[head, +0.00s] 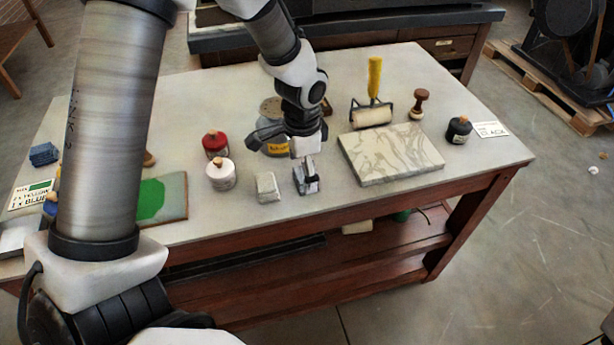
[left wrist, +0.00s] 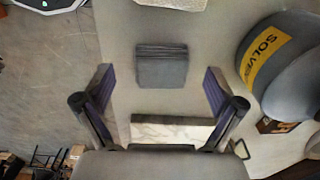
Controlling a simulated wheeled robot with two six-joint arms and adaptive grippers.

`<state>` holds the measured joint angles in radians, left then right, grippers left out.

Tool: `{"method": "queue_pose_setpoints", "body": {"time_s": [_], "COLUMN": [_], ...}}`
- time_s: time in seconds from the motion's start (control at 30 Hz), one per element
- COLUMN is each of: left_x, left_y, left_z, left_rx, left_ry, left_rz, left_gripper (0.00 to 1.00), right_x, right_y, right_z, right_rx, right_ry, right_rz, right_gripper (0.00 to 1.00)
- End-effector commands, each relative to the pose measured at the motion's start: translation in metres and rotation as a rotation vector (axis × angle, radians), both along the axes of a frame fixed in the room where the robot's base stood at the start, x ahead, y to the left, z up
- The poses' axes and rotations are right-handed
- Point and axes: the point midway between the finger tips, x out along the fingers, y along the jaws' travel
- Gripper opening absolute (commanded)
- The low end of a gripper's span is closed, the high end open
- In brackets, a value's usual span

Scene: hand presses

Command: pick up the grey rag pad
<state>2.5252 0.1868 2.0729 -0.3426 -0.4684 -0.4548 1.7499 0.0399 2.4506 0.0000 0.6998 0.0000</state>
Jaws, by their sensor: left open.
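The grey rag pad (left wrist: 162,65) lies flat on the worktable (left wrist: 200,25), a dark grey folded square with layered edges. In the left wrist view it sits centred in the gap between my left gripper's (left wrist: 158,73) two fingers, with space on both sides. In the head view my left gripper (head: 286,160) is over the front middle of the table. The pad (head: 300,178) shows there only in part, behind the near finger. The gripper is open and empty; I cannot tell its exact height above the pad. My right gripper is not in view.
A pale pad (head: 267,187) lies just left of the grey one. The marbled slab (head: 390,153) is close on the right. A yellow-labelled solvent can (head: 272,110) stands behind. Red (head: 215,144) and white (head: 221,174) bottles stand to the left. The table's front edge is near.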

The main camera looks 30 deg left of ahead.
Motion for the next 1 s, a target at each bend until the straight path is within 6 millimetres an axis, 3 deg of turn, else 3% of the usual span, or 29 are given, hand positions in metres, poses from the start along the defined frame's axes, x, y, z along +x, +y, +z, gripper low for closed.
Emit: {"method": "queue_pose_setpoints", "body": {"time_s": [0.13,0.33,0.37,0.53,1.0], "left_x": [0.0,0.0,0.0,0.0,0.0], "left_y": [0.0,0.0,0.0,0.0,0.0], "left_z": [-0.022,-0.023,-0.023,-0.023,-0.018], "left_rx": [-0.001,-0.001,-0.001,-0.001,-0.001], "left_ry": [0.001,-0.001,-0.001,-0.001,0.001], "left_rz": [0.0,0.0,0.0,0.0,0.0], "left_gripper": [0.94,0.94,0.9,0.32,0.32], "right_x": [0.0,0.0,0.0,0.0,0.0], "right_y": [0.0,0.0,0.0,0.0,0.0], "right_z": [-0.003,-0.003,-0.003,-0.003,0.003], "right_rx": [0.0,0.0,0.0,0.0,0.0], "right_ry": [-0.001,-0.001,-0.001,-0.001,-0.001], "right_rz": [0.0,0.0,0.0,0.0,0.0], "right_gripper": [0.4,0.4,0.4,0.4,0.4]}}
